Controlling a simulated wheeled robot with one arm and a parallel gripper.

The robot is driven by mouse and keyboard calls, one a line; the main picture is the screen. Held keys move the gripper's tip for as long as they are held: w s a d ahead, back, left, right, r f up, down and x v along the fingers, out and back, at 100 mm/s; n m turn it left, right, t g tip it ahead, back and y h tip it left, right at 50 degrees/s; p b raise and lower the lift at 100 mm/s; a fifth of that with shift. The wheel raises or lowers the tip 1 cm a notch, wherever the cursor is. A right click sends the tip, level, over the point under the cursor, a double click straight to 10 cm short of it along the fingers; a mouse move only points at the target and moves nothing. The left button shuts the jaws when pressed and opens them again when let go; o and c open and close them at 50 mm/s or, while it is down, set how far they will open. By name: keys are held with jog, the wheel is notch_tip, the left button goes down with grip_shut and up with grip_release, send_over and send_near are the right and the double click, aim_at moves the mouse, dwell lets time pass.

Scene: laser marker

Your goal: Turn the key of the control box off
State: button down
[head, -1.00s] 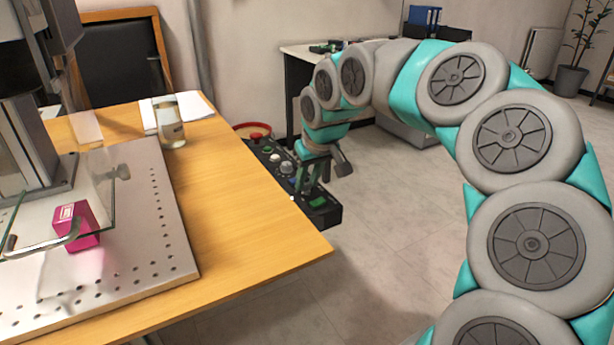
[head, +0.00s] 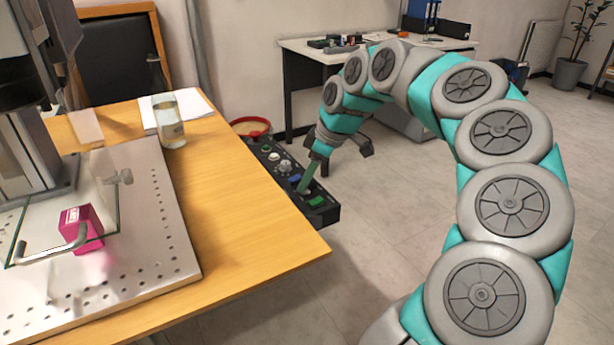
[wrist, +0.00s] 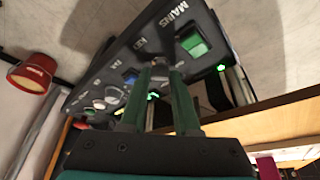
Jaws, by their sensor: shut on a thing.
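The black control box (head: 318,212) is at the right edge of the wooden table, with buttons and coloured switches on its sloped face. In the wrist view the box (wrist: 112,52) shows a green switch (wrist: 193,43) below the word MAINS and a blue part (wrist: 130,80). My gripper (head: 300,187) reaches the box face with slanted fingers. In the wrist view my gripper (wrist: 160,72) is shut on a small grey piece, apparently the key (wrist: 160,65). The fingertips hide most of it, so its turned position cannot be told.
A red round-topped object (head: 250,127) stands beyond the box. The wooden table (head: 235,225) carries a glass (head: 168,122), a perforated metal plate (head: 165,265) and a pink block (head: 82,228). Open floor (head: 390,250) lies right of the box.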

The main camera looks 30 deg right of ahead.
jog(key=shift+n, duration=0.4)
jog(key=c, duration=0.6)
grip_release()
jog(key=shift+c, duration=0.2)
jog(key=v, duration=0.7)
jog(key=shift+d+r, duration=0.2)
jog(key=shift+r, duration=0.15)
jog(key=shift+s, duration=0.1)
